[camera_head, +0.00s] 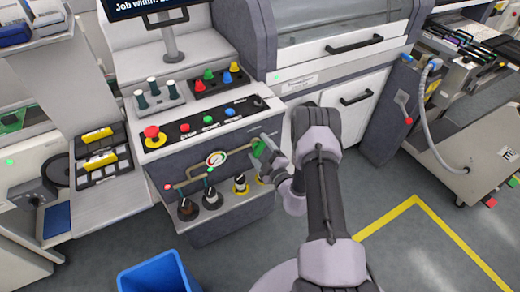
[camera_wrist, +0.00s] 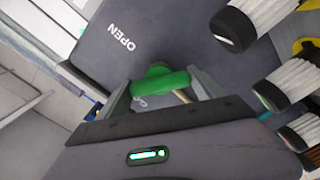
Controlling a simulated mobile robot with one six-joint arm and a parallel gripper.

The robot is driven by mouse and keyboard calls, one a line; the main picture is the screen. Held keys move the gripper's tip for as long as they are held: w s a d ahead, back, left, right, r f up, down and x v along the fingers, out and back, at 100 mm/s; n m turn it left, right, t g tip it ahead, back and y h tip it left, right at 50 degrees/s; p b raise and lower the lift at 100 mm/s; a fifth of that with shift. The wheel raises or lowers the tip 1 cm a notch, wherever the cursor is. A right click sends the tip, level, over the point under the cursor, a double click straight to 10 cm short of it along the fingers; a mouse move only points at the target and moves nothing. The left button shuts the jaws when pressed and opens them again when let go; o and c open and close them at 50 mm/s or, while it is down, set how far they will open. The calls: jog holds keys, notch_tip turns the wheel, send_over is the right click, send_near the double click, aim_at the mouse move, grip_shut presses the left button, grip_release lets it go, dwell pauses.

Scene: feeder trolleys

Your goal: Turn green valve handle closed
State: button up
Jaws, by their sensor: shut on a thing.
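The green valve handle (camera_head: 259,147) is on the grey front panel of the machine, at the right end of a brass-coloured pipe. In the wrist view the handle (camera_wrist: 160,82) sits between my fingers, in front of a dark panel marked OPEN. My gripper (camera_head: 268,148) reaches it from the right and is shut on it. In the wrist view the fingers of my gripper (camera_wrist: 160,95) lie on both sides of the handle. My wrist and fingers hide part of the handle and the panel behind it in the head view.
A round gauge (camera_head: 216,159) is on the pipe left of the handle. A red emergency button (camera_head: 152,132) is on the console above. A blue bin (camera_head: 158,275) stands on the floor.

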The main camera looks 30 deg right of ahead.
jog(key=n, duration=0.6)
jog(key=shift+f, duration=0.1)
jog(key=shift+n, duration=0.3)
dwell(0.4)
jog(key=o, duration=1.4)
jog(key=shift+c, duration=0.2)
jog(key=s+p, duration=0.3)
jog(key=s, duration=1.4)
jog(key=shift+s+d+p, duration=0.25)
jog(key=shift+d+p, duration=0.05)
jog(key=shift+p, duration=0.05)
